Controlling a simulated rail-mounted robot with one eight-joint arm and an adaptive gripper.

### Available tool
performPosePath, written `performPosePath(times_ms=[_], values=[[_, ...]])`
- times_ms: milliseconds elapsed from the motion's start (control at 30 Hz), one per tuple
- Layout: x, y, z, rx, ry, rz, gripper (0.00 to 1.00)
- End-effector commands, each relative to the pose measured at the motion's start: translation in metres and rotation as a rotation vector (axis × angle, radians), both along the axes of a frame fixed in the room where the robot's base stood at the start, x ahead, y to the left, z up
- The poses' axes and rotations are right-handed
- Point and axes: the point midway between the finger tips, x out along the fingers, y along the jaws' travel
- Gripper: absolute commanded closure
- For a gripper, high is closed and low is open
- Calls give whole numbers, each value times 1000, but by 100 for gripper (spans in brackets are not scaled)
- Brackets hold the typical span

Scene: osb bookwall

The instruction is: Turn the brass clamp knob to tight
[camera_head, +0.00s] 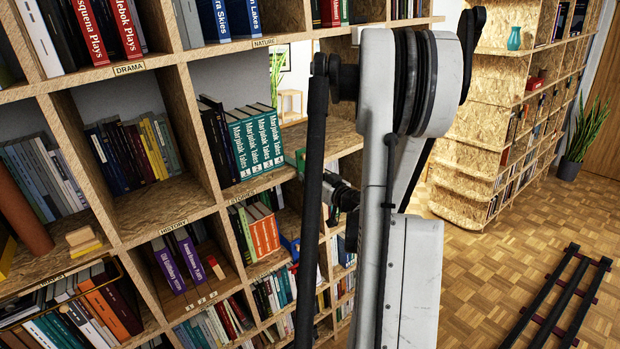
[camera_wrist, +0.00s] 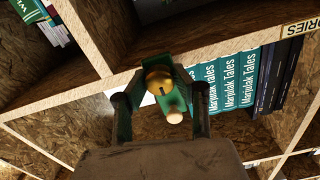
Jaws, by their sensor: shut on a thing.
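The brass clamp knob (camera_wrist: 156,78) shows in the wrist view as a rounded gold piece with a dark mark on its face. It sits against a green clamp body (camera_wrist: 182,76) at a wooden shelf edge. A pale, round-ended peg (camera_wrist: 174,115) sticks out just below the knob. My gripper (camera_wrist: 160,97) has a dark finger on each side of the knob and is shut on it. The exact contact points are hard to see. In the head view my arm hides the knob, and my gripper is mostly hidden behind it.
Teal Marjulak Tales books (camera_head: 257,143) stand close to the clamp; they also show in the wrist view (camera_wrist: 233,82). Shelf boards and uprights surround my gripper. A dark rail (camera_head: 556,300) lies on the parquet floor at right. Open floor (camera_head: 490,245) lies between the shelves.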

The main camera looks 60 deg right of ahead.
Motion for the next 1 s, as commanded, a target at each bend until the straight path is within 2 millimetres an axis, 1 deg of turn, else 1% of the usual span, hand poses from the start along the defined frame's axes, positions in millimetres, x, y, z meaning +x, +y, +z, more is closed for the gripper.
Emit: performPosePath(times_ms=[167,367,1000], values=[[0,0,-1,28,-10,0,100],[0,0,-2,122,-45,0,100],[0,-1,-2,670,-248,0,100]])
